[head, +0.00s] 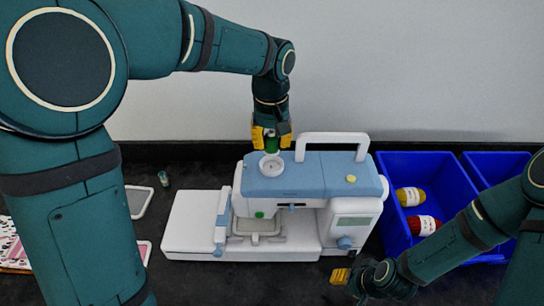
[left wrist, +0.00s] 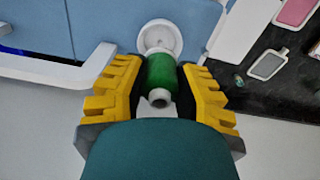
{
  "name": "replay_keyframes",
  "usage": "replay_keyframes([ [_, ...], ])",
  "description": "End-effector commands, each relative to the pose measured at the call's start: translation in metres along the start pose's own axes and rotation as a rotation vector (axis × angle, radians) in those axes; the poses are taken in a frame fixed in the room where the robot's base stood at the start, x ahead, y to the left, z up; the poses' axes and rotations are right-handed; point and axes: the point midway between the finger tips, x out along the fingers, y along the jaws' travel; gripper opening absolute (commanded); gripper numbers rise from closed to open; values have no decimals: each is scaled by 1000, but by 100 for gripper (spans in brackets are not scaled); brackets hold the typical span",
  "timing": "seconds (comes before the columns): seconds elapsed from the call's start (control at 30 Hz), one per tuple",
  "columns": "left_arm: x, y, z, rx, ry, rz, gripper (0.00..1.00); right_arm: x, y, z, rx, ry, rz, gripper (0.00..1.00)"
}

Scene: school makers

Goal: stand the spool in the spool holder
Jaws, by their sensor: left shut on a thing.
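The green spool (left wrist: 160,75) with a white core is between the yellow fingers of my left gripper (left wrist: 158,90), which is shut on it. In the head view my left gripper (head: 271,135) points down over the sewing machine (head: 300,172), and the spool (head: 272,144) shows between the fingers. The spool holder, a round white cup (head: 271,166) on the blue machine top, lies just below the spool. It also shows in the left wrist view (left wrist: 160,34), partly covered by the spool. I cannot tell whether they touch. My right gripper (head: 342,274) is at the lower right, its jaws unclear.
The machine's white handle (head: 332,138) rises close to the right of my left gripper. Blue bins (head: 386,165) with yarn stand at the right. A small green-topped bottle (head: 163,178) and a pale-framed tablet (head: 139,201) lie on the dark table at the left.

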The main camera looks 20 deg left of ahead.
Motion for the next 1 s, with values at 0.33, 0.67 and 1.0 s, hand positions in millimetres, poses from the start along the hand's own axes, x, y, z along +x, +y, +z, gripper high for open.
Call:
replay_keyframes([
  [0.33, 47, -1, 0, -1, -1, -2, 2, 6, 2, 0, 0, 1, 1, 47],
  [0.67, 51, -1, 0, -1, 0, 0, 2, 6, 2, 0, 0, 1, 1, 47],
  [1.0, 57, 0, 1, 0, 0, 0, 54, 10, 3, 1, 0, 1, 2, 47],
])
